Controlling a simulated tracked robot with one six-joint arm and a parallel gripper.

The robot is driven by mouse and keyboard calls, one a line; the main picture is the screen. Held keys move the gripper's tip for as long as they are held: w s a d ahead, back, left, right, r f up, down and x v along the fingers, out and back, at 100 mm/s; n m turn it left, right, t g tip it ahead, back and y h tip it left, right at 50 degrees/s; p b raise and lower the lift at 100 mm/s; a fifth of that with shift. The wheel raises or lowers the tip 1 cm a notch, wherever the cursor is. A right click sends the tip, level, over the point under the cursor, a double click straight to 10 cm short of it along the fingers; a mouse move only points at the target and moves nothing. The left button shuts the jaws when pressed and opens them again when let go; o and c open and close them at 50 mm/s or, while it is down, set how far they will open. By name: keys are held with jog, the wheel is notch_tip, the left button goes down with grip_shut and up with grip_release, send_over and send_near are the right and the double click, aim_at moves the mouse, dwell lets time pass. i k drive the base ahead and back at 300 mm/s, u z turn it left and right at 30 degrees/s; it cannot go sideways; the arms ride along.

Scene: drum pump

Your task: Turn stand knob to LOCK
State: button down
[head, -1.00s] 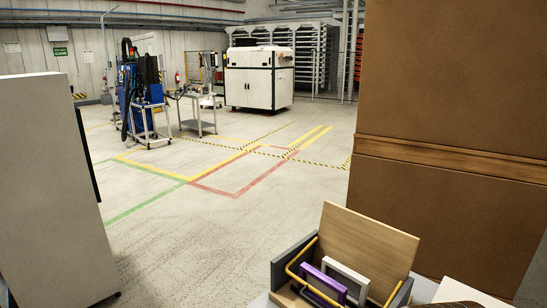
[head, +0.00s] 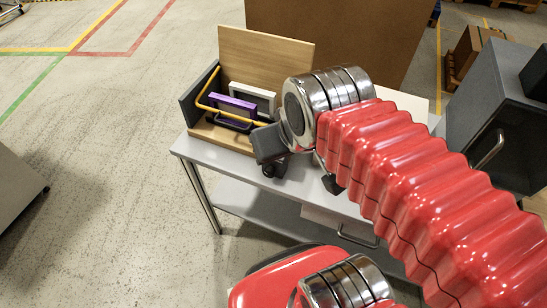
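A wooden stand (head: 262,50) with a dark side panel and a yellow bar sits on a light grey table (head: 190,150). A purple frame (head: 230,106) and a white frame (head: 262,97) stand in it. My red arm reaches in from the right, its wrist end over the table in front of the stand's right side. My gripper (head: 270,145) seems to be the dark part at the wrist; its fingers cannot be made out. A small dark knob-like part (head: 268,171) shows just below it, but I cannot tell whether it is the stand knob. No LOCK marking is legible.
A large brown box (head: 325,35) stands behind the stand. A dark grey cabinet (head: 490,115) with a handle is at the right. The table has a lower shelf (head: 250,205) and a drawer. Open floor lies to the left.

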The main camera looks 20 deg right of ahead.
aim_at(269, 172)
jog(key=u, duration=1.6)
jog(key=k, duration=0.4)
jog(key=u, duration=0.8)
